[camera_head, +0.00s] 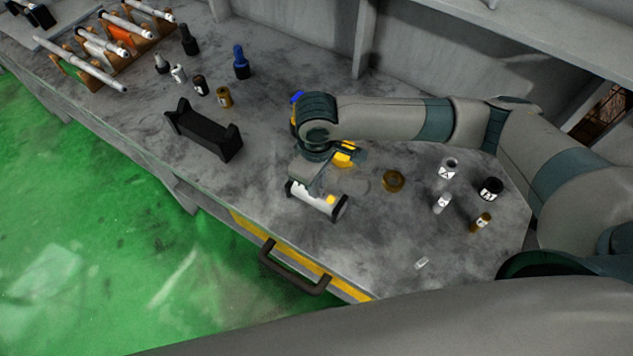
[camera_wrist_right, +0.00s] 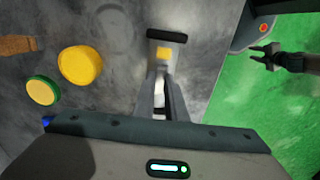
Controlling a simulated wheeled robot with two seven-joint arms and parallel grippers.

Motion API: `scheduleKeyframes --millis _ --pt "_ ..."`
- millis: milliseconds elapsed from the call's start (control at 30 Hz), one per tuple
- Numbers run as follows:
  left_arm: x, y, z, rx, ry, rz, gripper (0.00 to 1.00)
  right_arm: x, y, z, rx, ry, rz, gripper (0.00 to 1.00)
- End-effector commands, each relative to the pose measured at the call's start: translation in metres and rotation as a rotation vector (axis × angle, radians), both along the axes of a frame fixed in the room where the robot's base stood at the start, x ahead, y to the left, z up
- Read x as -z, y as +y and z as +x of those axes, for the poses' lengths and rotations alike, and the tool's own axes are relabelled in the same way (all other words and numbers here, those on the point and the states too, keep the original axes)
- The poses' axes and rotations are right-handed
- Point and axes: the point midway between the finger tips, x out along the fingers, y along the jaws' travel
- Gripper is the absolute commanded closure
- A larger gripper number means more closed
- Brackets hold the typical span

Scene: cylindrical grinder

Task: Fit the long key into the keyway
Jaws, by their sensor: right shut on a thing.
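A pale cylindrical shaft (camera_head: 311,194) with black ends and a yellow patch lies near the table's front edge. Its far black end (camera_wrist_right: 167,36) and yellow patch (camera_wrist_right: 163,53) show in the wrist view. My right gripper (camera_head: 317,185) points down over the shaft. In the wrist view my right gripper (camera_wrist_right: 160,85) is shut on a thin light piece (camera_wrist_right: 159,98), apparently the long key, mostly hidden between the fingers. I cannot tell whether it touches the shaft. The keyway is not clear. A dark claw-like part (camera_wrist_right: 272,56), possibly my left gripper, shows over the floor.
A black cradle (camera_head: 205,130) stands left of the shaft. A brass ring (camera_head: 393,180) and several small cylinders, one white (camera_head: 448,168), lie to the right. A small white piece (camera_head: 421,263) lies near the front. A rack of rods (camera_head: 112,47) stands at back left.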

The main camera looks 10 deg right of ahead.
Motion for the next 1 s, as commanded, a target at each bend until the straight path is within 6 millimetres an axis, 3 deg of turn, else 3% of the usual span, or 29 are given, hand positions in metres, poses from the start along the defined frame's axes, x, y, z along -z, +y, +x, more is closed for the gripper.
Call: scheduleKeyframes --millis 367,400,467,767,1000 --pt "0.000 0.000 0.000 0.000 0.000 0.000 0.63 0.016 -0.001 -0.005 0.001 0.013 -0.006 1.00" --pt "0.000 0.000 0.000 0.000 0.000 0.000 0.63 0.017 -0.001 -0.005 0.002 0.013 -0.006 0.82" --pt "0.001 0.000 0.000 0.000 0.000 0.000 0.63 0.017 -0.001 -0.005 0.002 0.014 -0.006 0.71" --pt "0.003 0.000 0.000 0.000 0.000 0.000 0.63 0.016 -0.001 -0.005 0.002 0.013 -0.004 0.70" --pt "0.009 0.000 0.000 0.000 0.000 0.000 0.63 -0.003 0.000 -0.004 0.001 0.012 -0.002 0.70"
